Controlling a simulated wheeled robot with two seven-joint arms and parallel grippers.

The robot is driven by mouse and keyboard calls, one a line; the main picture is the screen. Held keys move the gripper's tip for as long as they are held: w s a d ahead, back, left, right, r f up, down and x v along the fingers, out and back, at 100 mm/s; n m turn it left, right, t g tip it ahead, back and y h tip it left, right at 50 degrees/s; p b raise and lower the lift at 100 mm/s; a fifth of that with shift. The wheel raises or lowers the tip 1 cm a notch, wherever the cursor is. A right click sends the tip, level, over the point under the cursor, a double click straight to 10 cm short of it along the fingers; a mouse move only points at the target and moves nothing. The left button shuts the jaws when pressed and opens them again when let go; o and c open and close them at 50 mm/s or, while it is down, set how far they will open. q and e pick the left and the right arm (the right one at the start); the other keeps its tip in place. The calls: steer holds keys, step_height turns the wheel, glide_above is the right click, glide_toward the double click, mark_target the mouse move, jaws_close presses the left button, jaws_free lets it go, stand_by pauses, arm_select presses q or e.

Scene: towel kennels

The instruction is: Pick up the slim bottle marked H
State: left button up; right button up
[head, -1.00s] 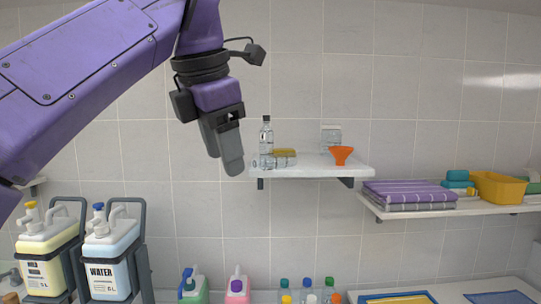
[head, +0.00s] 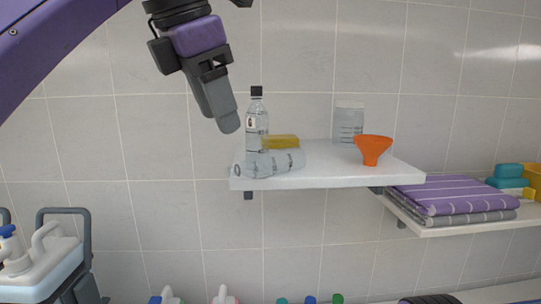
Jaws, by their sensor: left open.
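A slim clear bottle (head: 257,110) with a black cap stands upright at the left end of the white wall shelf (head: 330,178). A small label shows near its top, but I cannot read a letter on it. A clear patterned roll or bottle (head: 272,163) lies on its side in front of it and hides its lower part. My left gripper (head: 229,122) points downward just left of the bottle, apart from it in the picture. It is open and holds nothing that I can see. My right gripper is not in view.
A yellow sponge-like block (head: 281,142), an orange funnel (head: 373,148) and a clear container (head: 348,121) share the shelf. Folded purple and grey towels (head: 455,196) lie on a lower shelf at right. A jug (head: 40,262) stands low at left.

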mark_target(235, 167)
arm_select(q)
steer(key=x, duration=1)
steer(key=shift+s+a, duration=0.15)
steer(key=shift+s, duration=0.1)
jaws_close()
